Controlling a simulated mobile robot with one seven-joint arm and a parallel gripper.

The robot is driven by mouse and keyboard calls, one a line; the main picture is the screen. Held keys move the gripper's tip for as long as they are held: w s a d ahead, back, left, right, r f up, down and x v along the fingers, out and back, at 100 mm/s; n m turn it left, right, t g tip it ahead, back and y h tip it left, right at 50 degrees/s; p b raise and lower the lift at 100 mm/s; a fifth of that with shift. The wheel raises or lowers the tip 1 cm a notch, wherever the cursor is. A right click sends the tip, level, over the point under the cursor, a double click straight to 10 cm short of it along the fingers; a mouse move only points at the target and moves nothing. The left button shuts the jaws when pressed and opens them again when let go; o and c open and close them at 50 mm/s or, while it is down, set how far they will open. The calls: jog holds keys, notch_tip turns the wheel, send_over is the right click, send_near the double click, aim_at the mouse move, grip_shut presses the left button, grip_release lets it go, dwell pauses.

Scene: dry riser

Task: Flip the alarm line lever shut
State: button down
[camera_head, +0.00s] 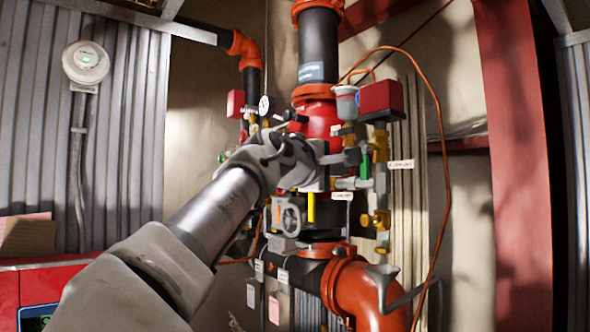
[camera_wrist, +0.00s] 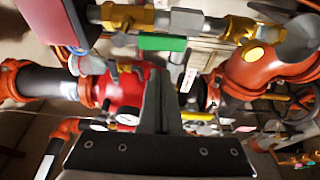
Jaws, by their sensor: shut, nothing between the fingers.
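A green lever (camera_head: 364,166) sits on the small brass and grey pipe line right of the red riser valve; I take it as the alarm line lever. It also shows in the wrist view (camera_wrist: 162,42), where it lies parallel to that line. A white tag (camera_head: 401,164) hangs beside it, its print too small to read. My gripper (camera_head: 352,157) is shut and empty, its tips just left of the lever in the head view. In the wrist view the closed fingers (camera_wrist: 161,85) point toward the lever, with a visible gap below it. I cannot tell the depth between them.
A red box (camera_head: 381,98) sits above the lever. Brass fittings (camera_head: 381,220) are below it. A yellow handle (camera_head: 311,207) and an orange elbow pipe (camera_head: 372,295) are lower down. An orange cable (camera_head: 438,110) loops at the right. The riser's pipes crowd my gripper.

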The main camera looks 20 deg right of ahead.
aim_at(365, 167)
jog(key=shift+s+d, duration=0.2)
jog(key=shift+s, duration=0.4)
jog(key=shift+s+d, duration=0.2)
jog(key=shift+s, duration=0.4)
